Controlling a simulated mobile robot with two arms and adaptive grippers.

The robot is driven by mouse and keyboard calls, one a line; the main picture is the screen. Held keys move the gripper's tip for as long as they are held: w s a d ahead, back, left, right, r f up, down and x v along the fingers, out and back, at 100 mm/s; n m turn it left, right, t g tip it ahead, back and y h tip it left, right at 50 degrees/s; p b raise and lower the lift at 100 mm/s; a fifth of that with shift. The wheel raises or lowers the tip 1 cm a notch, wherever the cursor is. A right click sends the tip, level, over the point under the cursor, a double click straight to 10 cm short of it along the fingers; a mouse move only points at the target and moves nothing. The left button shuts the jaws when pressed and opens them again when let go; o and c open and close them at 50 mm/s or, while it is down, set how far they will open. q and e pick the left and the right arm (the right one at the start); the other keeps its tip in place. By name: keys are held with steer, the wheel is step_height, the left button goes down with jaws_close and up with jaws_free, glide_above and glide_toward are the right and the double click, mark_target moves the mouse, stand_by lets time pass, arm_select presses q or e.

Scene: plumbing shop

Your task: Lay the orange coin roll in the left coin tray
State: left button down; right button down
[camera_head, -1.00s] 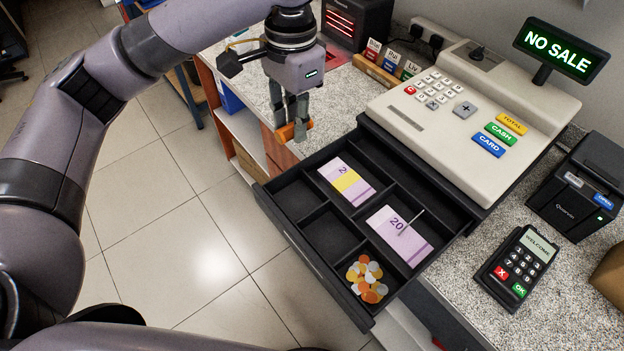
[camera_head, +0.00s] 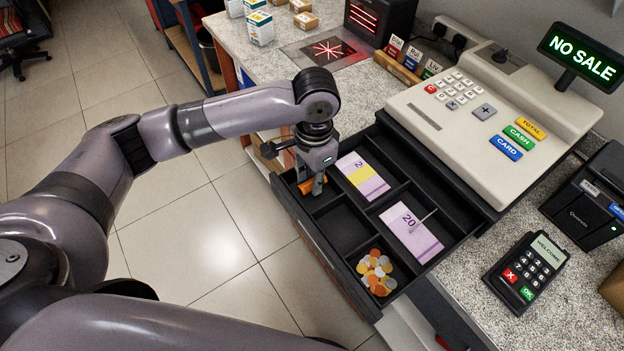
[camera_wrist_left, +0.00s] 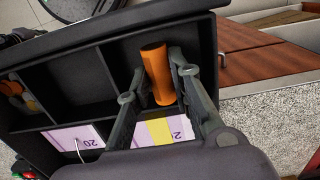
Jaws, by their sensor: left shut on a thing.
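The orange coin roll (camera_wrist_left: 156,72) is between the fingers of my left gripper (camera_wrist_left: 158,90) in the left wrist view. In the head view the roll (camera_head: 307,185) shows at the fingertips of my left gripper (camera_head: 313,188). The gripper is shut on it and points down over the left coin tray (camera_head: 293,178), the front compartment at the drawer's left end. The roll looks within or just above that compartment; its exact height cannot be told. My right gripper is not in view.
The open drawer holds banknote bundles (camera_head: 362,176) (camera_head: 411,232) and a compartment of loose coins (camera_head: 375,272). An empty middle compartment (camera_head: 343,229) lies between. The cash register (camera_head: 462,105) stands behind, with a card terminal (camera_head: 525,268) to the right.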

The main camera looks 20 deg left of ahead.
arm_select(q)
steer(key=shift+f, duration=0.7)
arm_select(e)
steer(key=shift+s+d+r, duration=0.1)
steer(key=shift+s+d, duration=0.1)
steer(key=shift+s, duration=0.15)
arm_select(q)
steer(key=shift+f, duration=0.25)
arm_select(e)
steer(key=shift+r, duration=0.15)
arm_select(q)
steer(key=shift+f, duration=0.35)
steer(key=c, duration=1.4)
jaws_free()
steer(key=shift+c, duration=0.2)
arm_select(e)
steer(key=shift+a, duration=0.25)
